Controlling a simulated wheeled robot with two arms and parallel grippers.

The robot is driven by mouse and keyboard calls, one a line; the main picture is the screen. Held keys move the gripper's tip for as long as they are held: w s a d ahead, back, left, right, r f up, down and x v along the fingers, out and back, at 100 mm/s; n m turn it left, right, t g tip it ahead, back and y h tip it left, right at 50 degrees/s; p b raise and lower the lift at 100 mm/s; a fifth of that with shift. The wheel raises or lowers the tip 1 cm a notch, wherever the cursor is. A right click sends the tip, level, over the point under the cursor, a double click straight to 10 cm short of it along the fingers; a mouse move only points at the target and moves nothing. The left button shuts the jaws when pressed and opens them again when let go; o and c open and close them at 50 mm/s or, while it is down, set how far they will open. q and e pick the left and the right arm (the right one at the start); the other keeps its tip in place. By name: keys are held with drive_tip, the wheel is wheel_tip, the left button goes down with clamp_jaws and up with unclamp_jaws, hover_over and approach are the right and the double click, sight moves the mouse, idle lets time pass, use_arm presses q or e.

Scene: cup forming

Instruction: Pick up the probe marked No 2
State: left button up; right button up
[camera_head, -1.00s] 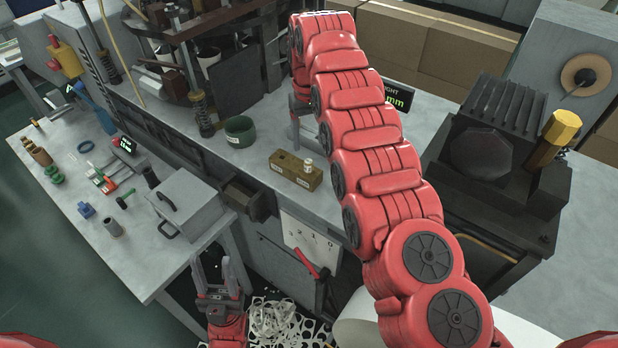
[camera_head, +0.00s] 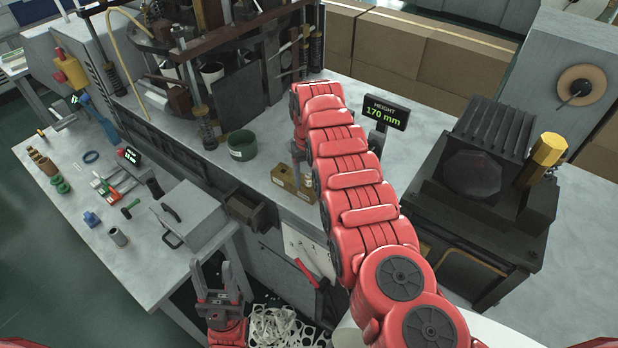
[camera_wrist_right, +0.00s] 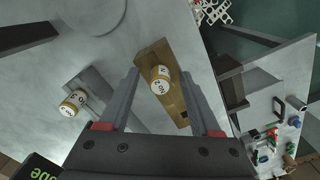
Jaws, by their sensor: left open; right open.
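A pale cylindrical probe (camera_wrist_right: 160,80) stands at one end of a wooden block (camera_wrist_right: 181,110), which has an empty hole at its other end. The probe's top has dark lettering, too small to read surely. A second pale lettered probe (camera_wrist_right: 72,102) stands on a grey plate to the left. My right gripper (camera_wrist_right: 160,73) is open, with the block's probe between its fingers in the picture; contact cannot be told. In the head view, my right gripper (camera_head: 298,152) is above the block (camera_head: 283,181) and hides its probe. My left gripper (camera_head: 216,268) is open and empty, low, away from the block.
A green cup (camera_head: 242,145) stands behind the block. A height display (camera_head: 385,110) reads 170 mm. A side table at left holds a grey box (camera_head: 190,215) and small tools.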

clamp_jaws()
idle(0.3)
drive_tip(key=shift+r, duration=0.1)
